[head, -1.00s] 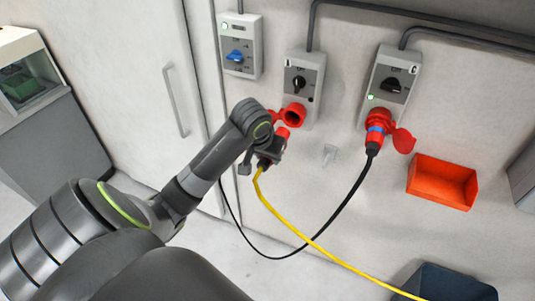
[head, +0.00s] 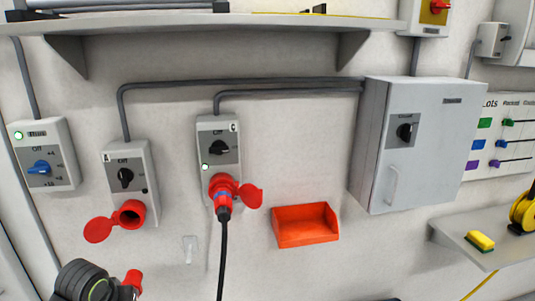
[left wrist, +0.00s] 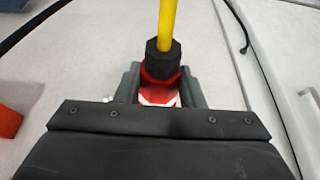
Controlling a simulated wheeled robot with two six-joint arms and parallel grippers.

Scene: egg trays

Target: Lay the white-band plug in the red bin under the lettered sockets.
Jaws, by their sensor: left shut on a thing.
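My left gripper (left wrist: 160,90) is shut on the red plug (left wrist: 160,97), which has white marking and a yellow cable (left wrist: 167,22). In the head view the red plug (head: 132,279) shows at the lower left, below and apart from the open red socket A (head: 131,214), whose lid hangs to the left. The red bin (head: 305,226) is fixed to the wall right of socket C and looks empty. My right gripper is not in view.
A grey cabinet (head: 398,150) stands out from the wall right of the bin. A shelf (head: 220,22) runs above. A lower-right shelf (head: 480,238) holds a yellow block and reel. The black cable (head: 221,260) hangs between the held plug and the bin.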

